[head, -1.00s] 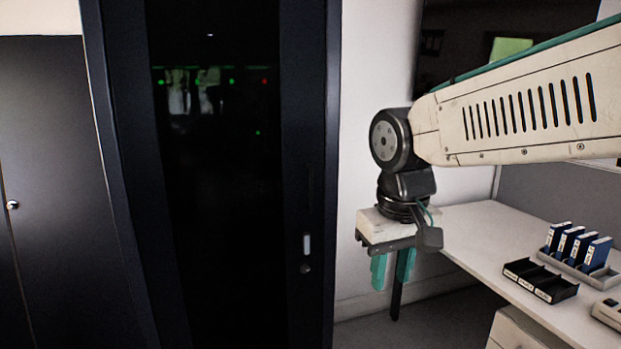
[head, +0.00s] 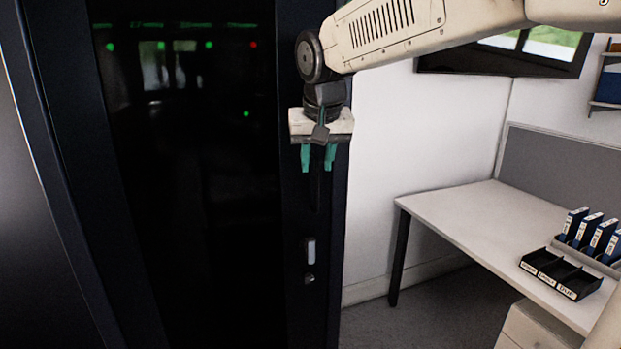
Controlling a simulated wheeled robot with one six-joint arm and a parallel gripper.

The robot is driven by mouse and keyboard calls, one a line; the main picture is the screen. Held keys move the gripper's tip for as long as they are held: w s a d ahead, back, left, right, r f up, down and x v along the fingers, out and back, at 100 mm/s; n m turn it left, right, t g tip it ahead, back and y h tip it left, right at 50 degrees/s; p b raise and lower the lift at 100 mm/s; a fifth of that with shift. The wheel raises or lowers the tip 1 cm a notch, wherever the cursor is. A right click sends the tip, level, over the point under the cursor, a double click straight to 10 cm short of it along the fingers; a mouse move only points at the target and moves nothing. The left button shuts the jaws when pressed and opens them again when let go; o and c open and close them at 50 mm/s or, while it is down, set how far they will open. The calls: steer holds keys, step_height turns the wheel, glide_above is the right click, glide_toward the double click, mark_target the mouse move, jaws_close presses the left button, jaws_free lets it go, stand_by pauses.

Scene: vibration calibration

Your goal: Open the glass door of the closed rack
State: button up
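The closed rack has a dark glass door (head: 200,210) in a black frame, with small green lights and one red light showing in its upper part. A small light handle (head: 310,251) sits on the right side of the door frame, with a round lock (head: 309,279) below it. My gripper (head: 318,165) points down in front of the door's right frame, above the handle in the picture. Its two green fingers are apart with nothing seen between them, and whether they touch the door cannot be told.
A white desk (head: 450,215) stands to the right, with a black tray (head: 560,275) and several blue binders (head: 597,232) on it. A drawer unit (head: 535,330) is under the desk. Grey floor (head: 430,312) shows between rack and desk.

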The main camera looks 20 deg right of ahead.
mark_target(317, 174)
steer(key=x, duration=0.5)
steer(key=shift+d+f, duration=0.25)
steer(key=shift+d, duration=0.05)
jaws_close()
steer(key=shift+a, duration=0.1)
